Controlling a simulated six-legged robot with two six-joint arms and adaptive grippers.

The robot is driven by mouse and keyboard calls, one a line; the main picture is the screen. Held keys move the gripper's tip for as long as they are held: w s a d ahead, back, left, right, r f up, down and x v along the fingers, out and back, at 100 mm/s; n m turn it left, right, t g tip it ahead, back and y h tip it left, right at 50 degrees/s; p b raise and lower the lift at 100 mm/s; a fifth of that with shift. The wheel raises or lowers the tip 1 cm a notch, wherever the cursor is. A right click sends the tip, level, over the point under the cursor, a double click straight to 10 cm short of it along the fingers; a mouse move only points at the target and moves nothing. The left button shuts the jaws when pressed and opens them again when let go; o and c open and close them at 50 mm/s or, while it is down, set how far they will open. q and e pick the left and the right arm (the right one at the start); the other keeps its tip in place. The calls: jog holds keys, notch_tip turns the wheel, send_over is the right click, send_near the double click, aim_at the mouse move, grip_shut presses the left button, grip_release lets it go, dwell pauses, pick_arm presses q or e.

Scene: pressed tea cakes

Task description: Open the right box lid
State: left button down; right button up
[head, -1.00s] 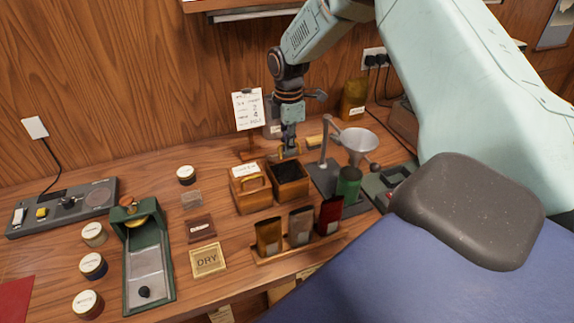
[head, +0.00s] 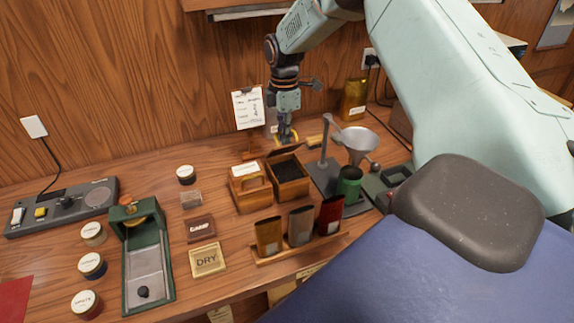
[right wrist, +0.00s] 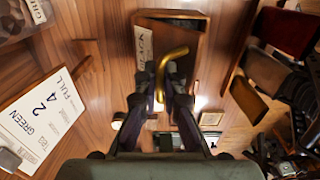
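The right box (head: 291,187) is a wooden box in the middle of the table, with its top open and dark contents showing. Its lid (head: 284,150) stands tilted up at the back edge. My right gripper (head: 287,140) is behind the box, at the lid's brass handle. In the right wrist view, the curved brass handle (right wrist: 174,58) lies between the two fingers of the gripper (right wrist: 165,80), which look closed on it. The wooden lid (right wrist: 185,45) with a white label is just ahead. My left gripper is not in view.
A second wooden box (head: 250,194) with a wooden handle stands close on the left. A funnel stand (head: 326,165) is close on the right. A rack (head: 300,247) with several pouches is in front. A paper card (head: 248,108) stands behind.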

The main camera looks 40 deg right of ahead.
jog(key=shift+w+d+r+b, duration=0.15)
jog(key=shift+w+d+b, duration=0.05)
jog(key=shift+w, duration=0.35)
jog(key=shift+w+d+r+b, duration=0.15)
jog(key=shift+w, duration=0.4)
jog(key=shift+s, duration=0.1)
jog(key=shift+w+d+b, duration=0.2)
jog(key=shift+w+b, duration=0.1)
jog(key=shift+w, duration=0.3)
jog(key=shift+w+d+b, duration=0.15)
jog(key=shift+w+b, duration=0.1)
jog(key=shift+w, duration=0.35)
jog(key=shift+s+r, duration=0.1)
